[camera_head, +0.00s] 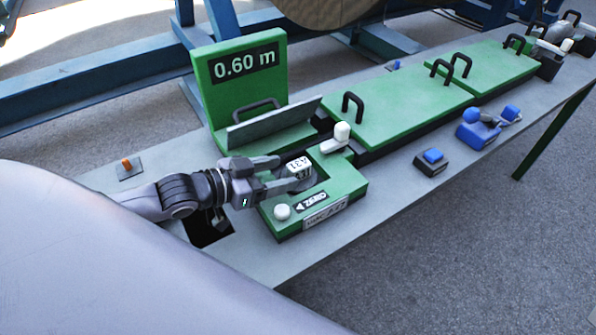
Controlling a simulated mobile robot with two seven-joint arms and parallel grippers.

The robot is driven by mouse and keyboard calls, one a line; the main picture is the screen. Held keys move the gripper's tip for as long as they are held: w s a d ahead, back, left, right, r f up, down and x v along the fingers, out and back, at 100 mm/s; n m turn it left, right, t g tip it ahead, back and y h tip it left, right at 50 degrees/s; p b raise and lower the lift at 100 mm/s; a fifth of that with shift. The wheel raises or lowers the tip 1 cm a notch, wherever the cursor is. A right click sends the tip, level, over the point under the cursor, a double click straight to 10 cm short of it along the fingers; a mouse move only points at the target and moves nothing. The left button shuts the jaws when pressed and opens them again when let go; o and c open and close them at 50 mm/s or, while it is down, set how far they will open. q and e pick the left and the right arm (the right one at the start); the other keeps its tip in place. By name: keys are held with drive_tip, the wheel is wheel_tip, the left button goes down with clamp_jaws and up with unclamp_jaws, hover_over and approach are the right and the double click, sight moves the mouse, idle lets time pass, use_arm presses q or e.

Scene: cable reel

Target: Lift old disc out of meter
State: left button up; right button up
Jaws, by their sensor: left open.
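The green meter (345,187) sits on the grey bench, with a "ZERO" label, a white knob and a name plate on its front. The old disc (299,164), pale with dark printed characters, shows in the opening of the meter. My left gripper (288,172) reaches in from the left and is open. Its fingers are at the disc, one on the far side and one on the near side. They hide part of the disc, and I cannot tell whether they touch it. My right gripper is not in view.
A raised green lid (208,95) reading "0.60 m" stands behind the meter. A white-topped lever (338,135) rises at the meter's back right. Green covers (400,108) with black handles run right along the bench (390,195). Blue-topped blocks (431,162) stand in front.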

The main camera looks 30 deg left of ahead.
sight(300, 163)
use_arm(q)
drive_tip(key=shift+w+d, duration=0.2)
drive_tip(key=shift+w, duration=0.35)
drive_tip(key=shift+w+d, duration=0.2)
drive_tip(key=shift+w, duration=0.3)
drive_tip(key=shift+x, duration=1.9)
drive_tip(key=shift+w+a, duration=0.1)
drive_tip(key=c, duration=0.9)
drive_tip(key=shift+r, duration=0.1)
clamp_jaws()
drive_tip(key=shift+r, duration=0.1)
